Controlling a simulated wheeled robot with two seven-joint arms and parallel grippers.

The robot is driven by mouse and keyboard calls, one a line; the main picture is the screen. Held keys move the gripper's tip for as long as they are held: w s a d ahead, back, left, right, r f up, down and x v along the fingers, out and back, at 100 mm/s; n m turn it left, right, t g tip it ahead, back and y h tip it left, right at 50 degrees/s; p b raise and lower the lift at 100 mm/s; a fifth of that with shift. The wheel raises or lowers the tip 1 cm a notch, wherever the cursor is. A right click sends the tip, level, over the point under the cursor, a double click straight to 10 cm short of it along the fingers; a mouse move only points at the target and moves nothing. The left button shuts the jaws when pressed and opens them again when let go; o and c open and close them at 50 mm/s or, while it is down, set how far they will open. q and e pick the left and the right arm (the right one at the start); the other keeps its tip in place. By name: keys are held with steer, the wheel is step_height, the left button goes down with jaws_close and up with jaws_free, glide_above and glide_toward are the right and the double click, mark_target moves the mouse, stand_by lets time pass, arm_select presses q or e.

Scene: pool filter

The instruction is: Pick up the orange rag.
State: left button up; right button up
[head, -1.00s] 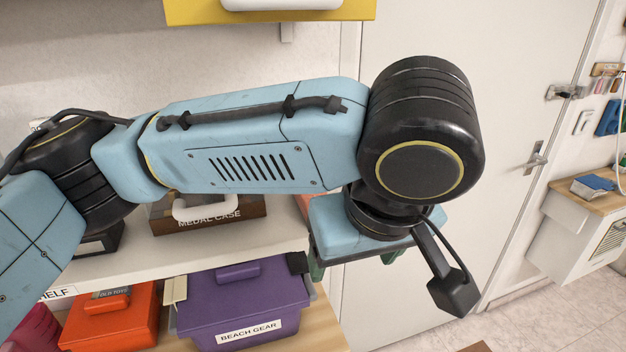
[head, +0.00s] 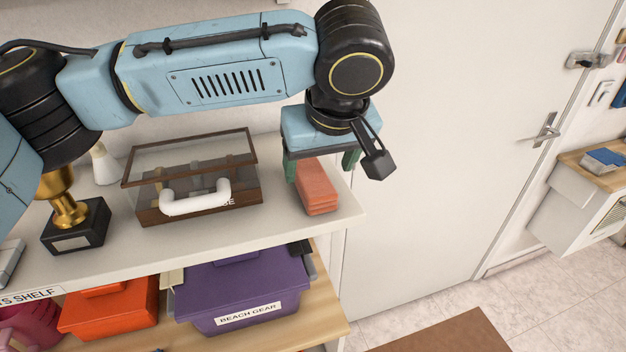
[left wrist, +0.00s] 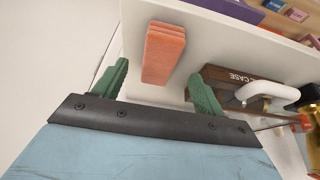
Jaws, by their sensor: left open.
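The orange rag (head: 316,186) is a folded, layered block lying on the right end of the white upper shelf (head: 240,228). In the left wrist view the rag (left wrist: 163,53) lies ahead of the fingers, nearer the left one as pictured. My left gripper (head: 321,170) is above and behind the rag in the head view, with its green fingers spread apart. In the left wrist view the left gripper (left wrist: 158,82) is open, with nothing between its fingertips. My right gripper is not in view.
A medal case (head: 200,182) with a white handle stands left of the rag. A gold trophy (head: 70,215) stands farther left. A purple beach gear box (head: 245,291) and an orange box (head: 108,312) are on the wooden shelf below. A door (head: 450,120) is at right.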

mark_target(314, 177)
arm_select(q)
steer(key=x, duration=0.2)
steer(key=w+x, duration=0.1)
steer(key=x, duration=0.1)
steer(key=shift+a, duration=0.2)
steer(key=shift+w+f, duration=0.25)
steer(key=shift+f, duration=0.2)
steer(key=c, duration=1.1)
steer(key=shift+o, duration=0.2)
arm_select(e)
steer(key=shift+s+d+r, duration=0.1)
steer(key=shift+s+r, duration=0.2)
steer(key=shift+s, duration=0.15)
arm_select(q)
steer(key=shift+r, duration=0.1)
steer(key=shift+r, duration=0.5)
step_height(314, 177, up, 2)
steer(key=shift+r, duration=0.1)
steer(key=s+d+b, duration=0.1)
steer(key=s+d, duration=0.1)
steer(key=s, duration=0.6)
steer(key=s+d+b, duration=0.1)
steer(key=s+d, duration=0.2)
steer(key=s, duration=0.6)
steer(key=shift+d, duration=0.25)
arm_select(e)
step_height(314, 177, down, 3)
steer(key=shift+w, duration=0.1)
arm_select(q)
steer(key=shift+s+r, duration=0.1)
